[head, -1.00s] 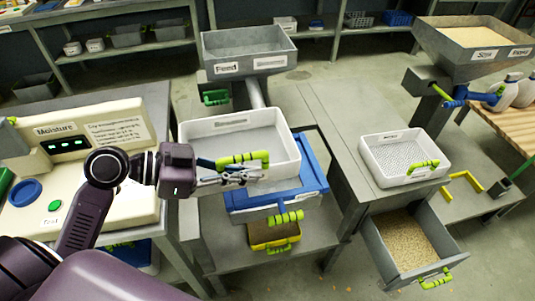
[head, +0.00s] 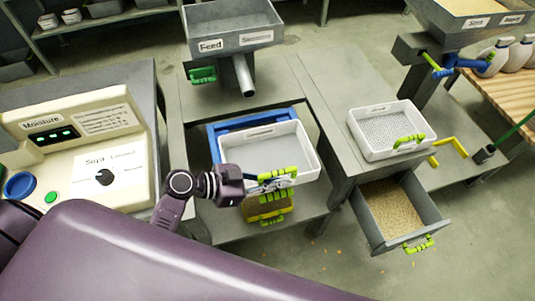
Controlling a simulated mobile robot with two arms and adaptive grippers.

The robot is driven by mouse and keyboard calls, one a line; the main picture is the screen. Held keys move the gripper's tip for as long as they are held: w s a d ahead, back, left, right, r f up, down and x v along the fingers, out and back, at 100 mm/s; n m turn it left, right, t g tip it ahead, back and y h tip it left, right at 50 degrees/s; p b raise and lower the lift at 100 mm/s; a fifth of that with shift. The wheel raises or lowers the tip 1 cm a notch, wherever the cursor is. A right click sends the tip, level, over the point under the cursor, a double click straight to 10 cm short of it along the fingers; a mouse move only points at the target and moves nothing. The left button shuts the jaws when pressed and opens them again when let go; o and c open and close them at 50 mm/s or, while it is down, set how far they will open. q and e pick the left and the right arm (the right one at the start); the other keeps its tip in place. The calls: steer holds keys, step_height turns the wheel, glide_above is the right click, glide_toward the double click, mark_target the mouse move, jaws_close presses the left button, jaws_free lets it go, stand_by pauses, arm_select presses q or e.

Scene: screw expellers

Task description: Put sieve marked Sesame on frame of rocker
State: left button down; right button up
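A white mesh sieve (head: 240,167) is at the middle of the head view, its small back-rim label too small to read. It overlaps the blue frame (head: 222,128), which shows along the sieve's back and left sides. I cannot tell whether the sieve rests in the frame or hangs just above it. My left gripper (head: 279,182) is at the sieve's front, shut on its green handle (head: 270,174). My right gripper is not in view.
A second white sieve (head: 359,127) sits on the right grey table, above an open grain drawer (head: 361,215). The grey feed hopper (head: 209,46) and its spout stand behind the frame. A moisture meter (head: 83,117) is at the left. A yellow tray (head: 250,209) is below.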

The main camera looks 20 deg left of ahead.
mark_target(272, 160)
arm_select(q)
steer(key=w+a, duration=0.1)
steer(key=w, duration=0.1)
steer(key=w+a+p, duration=0.1)
steer(key=w+a, duration=0.1)
steer(key=w, duration=0.1)
steer(key=w+a, duration=0.2)
steer(key=shift+w+r, duration=0.1)
steer(key=shift+w, duration=0.15)
steer(key=shift+w+a+p, duration=0.2)
steer(key=shift+w+p, duration=0.05)
steer(key=shift+p, duration=0.05)
steer(key=shift+f+p, duration=0.35)
steer(key=shift+f, duration=1.5)
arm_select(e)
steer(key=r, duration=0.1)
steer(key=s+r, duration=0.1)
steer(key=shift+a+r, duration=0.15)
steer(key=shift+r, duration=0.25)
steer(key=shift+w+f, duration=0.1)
arm_select(q)
steer(key=shift+f, duration=0.15)
steer(key=c, duration=2.2)
jaws_free()
steer(key=shift+o, duration=0.2)
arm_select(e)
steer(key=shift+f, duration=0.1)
